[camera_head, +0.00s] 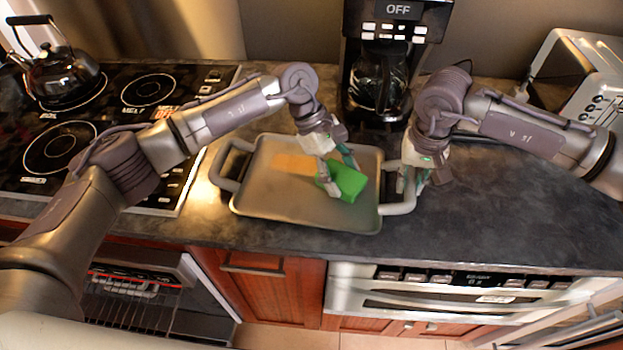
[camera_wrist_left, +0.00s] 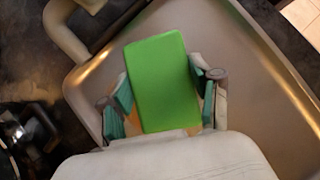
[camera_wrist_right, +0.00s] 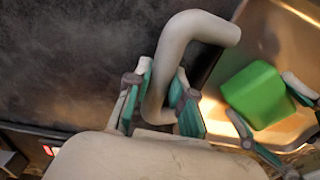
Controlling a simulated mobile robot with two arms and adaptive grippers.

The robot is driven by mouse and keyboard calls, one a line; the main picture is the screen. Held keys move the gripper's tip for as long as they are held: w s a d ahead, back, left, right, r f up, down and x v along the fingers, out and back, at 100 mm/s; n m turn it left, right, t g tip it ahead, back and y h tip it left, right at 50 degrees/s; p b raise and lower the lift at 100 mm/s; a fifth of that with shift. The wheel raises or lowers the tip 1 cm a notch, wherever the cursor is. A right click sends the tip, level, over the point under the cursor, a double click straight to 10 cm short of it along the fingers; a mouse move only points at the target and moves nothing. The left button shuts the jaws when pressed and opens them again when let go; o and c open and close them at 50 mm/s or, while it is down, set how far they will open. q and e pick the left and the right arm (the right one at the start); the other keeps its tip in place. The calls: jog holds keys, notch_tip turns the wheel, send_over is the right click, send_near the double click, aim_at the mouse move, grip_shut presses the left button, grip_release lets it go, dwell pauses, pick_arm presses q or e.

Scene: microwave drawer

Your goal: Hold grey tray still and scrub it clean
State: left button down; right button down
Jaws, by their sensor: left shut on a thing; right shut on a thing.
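The grey tray (camera_head: 270,207) lies on the dark counter, with a handle at its left (camera_head: 228,165) and one at its right (camera_head: 405,207). An orange patch (camera_head: 292,163) shows on its floor, left of the sponge. My left gripper (camera_head: 337,175) is shut on the green sponge (camera_head: 350,181), over the right half of the tray; the sponge also fills the middle of the left wrist view (camera_wrist_left: 163,82). I cannot tell if the sponge touches the tray. My right gripper (camera_wrist_right: 160,95) is shut around the tray's right handle (camera_wrist_right: 178,55).
A stovetop (camera_head: 60,140) with a kettle (camera_head: 58,75) is at the left. A coffee maker (camera_head: 380,75) stands behind the tray, and a toaster (camera_head: 580,75) at the back right. The counter right of the tray is clear (camera_head: 500,200).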

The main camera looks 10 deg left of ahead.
aim_at(281, 180)
pick_arm(q)
jog(key=shift+s+d, duration=0.1)
jog(key=shift+d, duration=0.8)
jog(key=shift+w+a+f, duration=0.1)
jog(key=shift+a, duration=1.35)
jog(key=shift+w+a+f, duration=0.1)
jog(key=shift+a, duration=1.3)
jog(key=shift+w+a+r, duration=0.1)
jog(key=shift+w+a, duration=0.05)
jog(key=shift+a, duration=1.1)
jog(key=shift+w+a+r, duration=0.1)
jog(key=shift+a, duration=1.15)
jog(key=shift+a+f, duration=0.15)
jog(key=shift+a, duration=0.55)
jog(key=shift+a+f, duration=0.1)
jog(key=shift+a, duration=0.55)
jog(key=shift+w+a, duration=0.15)
jog(key=shift+a, duration=1.1)
jog(key=shift+d+r, duration=0.2)
jog(key=shift+d, duration=2.1)
jog(key=shift+a+f, duration=0.2)
jog(key=shift+a, duration=2.05)
